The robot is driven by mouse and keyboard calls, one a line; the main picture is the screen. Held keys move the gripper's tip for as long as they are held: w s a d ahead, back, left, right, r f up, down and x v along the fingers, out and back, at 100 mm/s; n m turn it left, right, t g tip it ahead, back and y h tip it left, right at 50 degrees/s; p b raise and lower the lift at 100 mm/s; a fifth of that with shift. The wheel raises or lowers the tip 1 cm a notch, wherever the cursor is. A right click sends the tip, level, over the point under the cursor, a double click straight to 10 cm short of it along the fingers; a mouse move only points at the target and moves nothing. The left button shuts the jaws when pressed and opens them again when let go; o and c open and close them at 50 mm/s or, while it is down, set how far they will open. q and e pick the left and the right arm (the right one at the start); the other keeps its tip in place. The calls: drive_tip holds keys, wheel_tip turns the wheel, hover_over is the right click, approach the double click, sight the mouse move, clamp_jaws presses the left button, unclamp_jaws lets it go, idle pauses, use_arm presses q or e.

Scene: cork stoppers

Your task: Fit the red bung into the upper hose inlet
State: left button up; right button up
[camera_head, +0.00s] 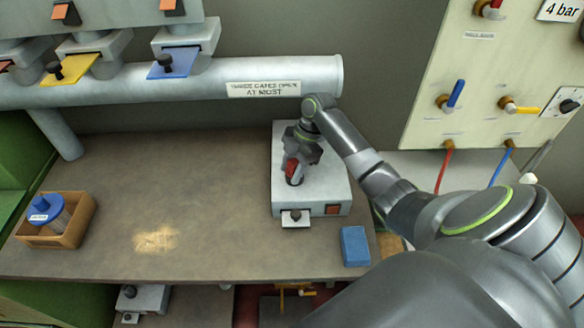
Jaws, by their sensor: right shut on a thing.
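My right gripper (295,164) comes in from the right and is shut on the red bung (292,170), of which only a small part shows between the fingers. It holds the bung over the top of a light grey box (331,185) on the bench. A dark round shape (295,181) shows just below the bung; I cannot tell whether the bung touches it or sits in it. I cannot make out which opening is the upper hose inlet. My left gripper is not in view.
A blue block (355,246) lies at the bench's front right edge. A wooden box (74,238) with a blue-topped jar (45,209) stands at left. A large grey pipe (190,84) runs along the back. A valve panel (480,75) stands at right.

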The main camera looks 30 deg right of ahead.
drive_tip(key=shift+s+f, duration=0.15)
drive_tip(key=shift+f, duration=0.3)
drive_tip(key=o, duration=1.1)
drive_tip(key=shift+d, duration=0.15)
drive_tip(key=shift+r, duration=0.1)
drive_tip(key=shift+r, duration=0.2)
drive_tip(key=shift+v, duration=8.4)
